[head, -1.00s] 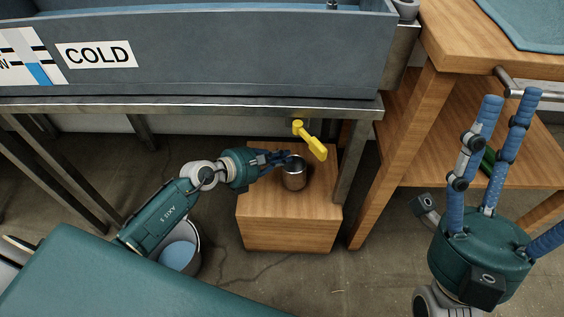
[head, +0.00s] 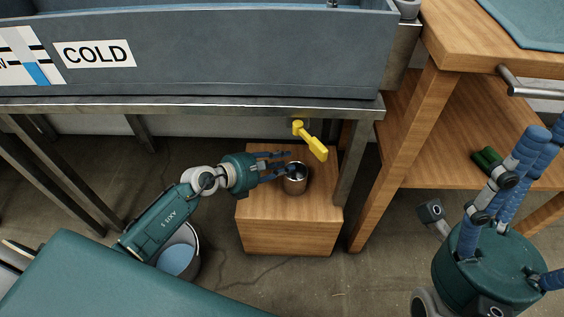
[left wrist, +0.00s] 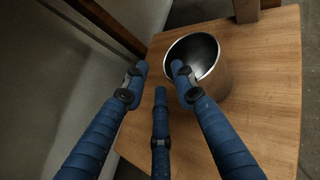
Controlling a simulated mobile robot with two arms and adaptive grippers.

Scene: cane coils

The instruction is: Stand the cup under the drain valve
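The metal cup (head: 295,180) stands upright on a wooden block (head: 290,236). The drain valve's yellow handle (head: 311,141) hangs under the trough's front edge, above and slightly right of the cup in the head view. The valve's outlet is hidden. My left gripper (head: 289,162) is open, its blue fingers spread at the cup's left side. In the left wrist view, the cup (left wrist: 222,84) sits beyond the open fingers (left wrist: 159,75), with one fingertip overlapping its rim; contact cannot be told. My right gripper (head: 545,175) is open and empty at the right.
The grey trough (head: 230,55) with a COLD label is above. A metal table leg (head: 354,165) stands right of the block. A bucket (head: 192,262) stands on the floor at left. A wooden bench (head: 415,140) with a shelf holding a dark green object (head: 487,158) is at right.

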